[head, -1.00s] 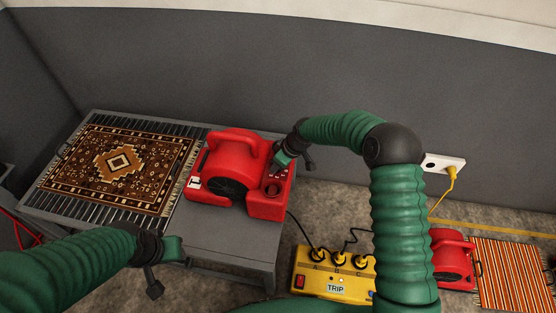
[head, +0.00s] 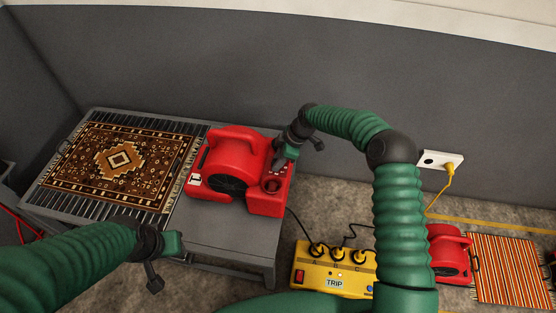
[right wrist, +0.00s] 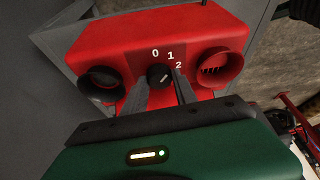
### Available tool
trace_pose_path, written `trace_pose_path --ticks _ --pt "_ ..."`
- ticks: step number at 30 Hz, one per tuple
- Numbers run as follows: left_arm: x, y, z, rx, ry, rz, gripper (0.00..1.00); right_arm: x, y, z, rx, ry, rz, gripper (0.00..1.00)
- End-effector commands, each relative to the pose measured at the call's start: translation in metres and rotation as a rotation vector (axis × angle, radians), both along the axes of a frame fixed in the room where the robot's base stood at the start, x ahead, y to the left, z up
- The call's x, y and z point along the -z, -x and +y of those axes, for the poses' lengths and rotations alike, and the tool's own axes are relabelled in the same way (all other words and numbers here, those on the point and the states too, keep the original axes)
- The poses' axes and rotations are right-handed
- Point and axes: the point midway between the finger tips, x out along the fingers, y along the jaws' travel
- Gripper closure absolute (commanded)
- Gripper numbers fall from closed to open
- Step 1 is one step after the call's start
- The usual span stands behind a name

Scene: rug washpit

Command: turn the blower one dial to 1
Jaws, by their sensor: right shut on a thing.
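A red blower (head: 236,165) with a white label stands on the grey table. Its dial is a small black knob with a pale pointer line, clear in the right wrist view (right wrist: 159,77), below the marks 0, 1 and 2. The pointer slants up and right, roughly toward the 1. My right gripper (head: 280,165) is at the blower's control end, with its two fingers (right wrist: 166,89) on either side of the dial, shut on it. In the head view the gripper hides the dial. My left gripper (head: 172,246) is over the table's front edge, away from the blower; its fingers are unclear.
A patterned rug (head: 118,160) lies on the slatted left part of the table (head: 235,232). A yellow power box (head: 313,278) with several plugs sits on the floor. A second red blower (head: 449,252) and a striped rug (head: 507,268) lie right. A wall socket (head: 441,161) is behind.

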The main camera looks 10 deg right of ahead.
Motion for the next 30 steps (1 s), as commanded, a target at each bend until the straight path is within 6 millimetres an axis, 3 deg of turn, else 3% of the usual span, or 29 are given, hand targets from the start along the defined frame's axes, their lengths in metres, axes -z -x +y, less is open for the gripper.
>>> trace_pose_path --ticks 9,10,12,22,26,30 --pt "0.0 0.0 0.0 0.0 0.0 0.0 0.64 -0.001 -0.002 -0.002 0.002 0.003 -0.006 1.0" --pt "0.0 0.0 0.0 0.0 0.0 0.0 0.64 -0.001 -0.002 -0.002 0.002 0.003 -0.006 0.65" --pt "0.0 0.0 0.0 0.0 0.0 0.0 0.64 -0.001 -0.002 -0.002 0.002 0.003 -0.005 0.58" --pt "-0.003 0.0 0.0 0.0 0.0 0.0 0.64 -0.008 0.0 -0.004 0.002 0.002 -0.003 0.58" --pt "-0.011 0.0 0.0 0.0 0.0 0.0 0.64 -0.034 0.002 -0.014 0.003 0.003 -0.004 0.58" --pt "-0.02 0.0 0.0 0.0 0.0 0.0 0.64 -0.073 0.007 -0.029 0.003 0.003 -0.006 0.58"
